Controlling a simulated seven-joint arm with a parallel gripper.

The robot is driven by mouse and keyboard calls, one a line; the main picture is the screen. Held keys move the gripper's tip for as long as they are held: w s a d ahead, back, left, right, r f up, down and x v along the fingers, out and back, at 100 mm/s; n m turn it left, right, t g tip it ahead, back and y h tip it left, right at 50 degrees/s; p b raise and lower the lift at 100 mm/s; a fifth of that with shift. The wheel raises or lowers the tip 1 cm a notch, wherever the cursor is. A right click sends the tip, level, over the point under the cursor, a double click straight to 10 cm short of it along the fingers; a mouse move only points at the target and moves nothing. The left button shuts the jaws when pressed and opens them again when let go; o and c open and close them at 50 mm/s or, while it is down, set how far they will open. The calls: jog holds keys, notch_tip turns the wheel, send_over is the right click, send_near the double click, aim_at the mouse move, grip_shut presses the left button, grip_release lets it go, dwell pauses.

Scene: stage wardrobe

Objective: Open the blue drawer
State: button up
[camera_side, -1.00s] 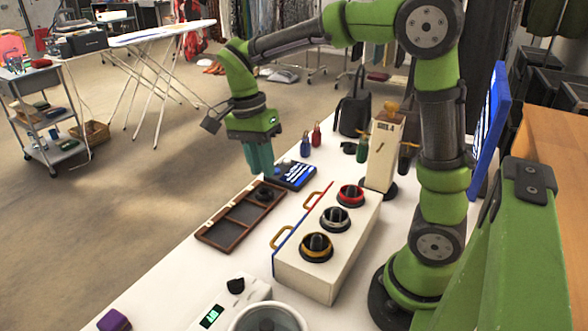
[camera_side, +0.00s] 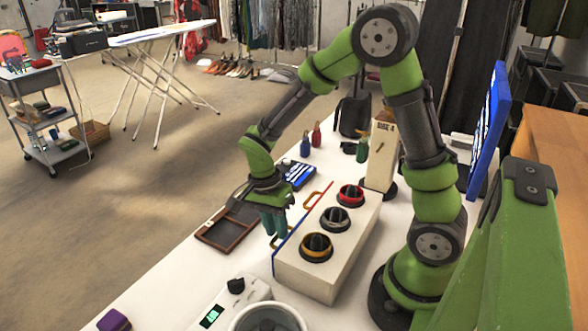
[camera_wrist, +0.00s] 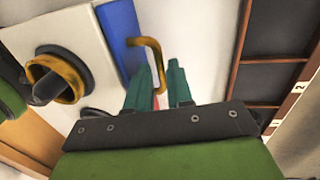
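My gripper (camera_side: 275,230) points down at the handle, in front of the blue face. In the wrist view my gripper's (camera_wrist: 160,68) two teal fingers are apart, and the handle's bar shows between them. I cannot tell whether either finger touches it. The drawer looks closed against the box.
A red drawer front (camera_side: 320,204) with its own gold handle sits beside the blue one. Knobs with gold, grey and red rings (camera_side: 317,244) top the box. A brown divided tray (camera_side: 222,240) lies left of it on the white table. A scale (camera_side: 225,305) stands in front.

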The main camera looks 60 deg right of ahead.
grip_shut()
jog(key=shift+w, duration=0.1)
dwell(1.4)
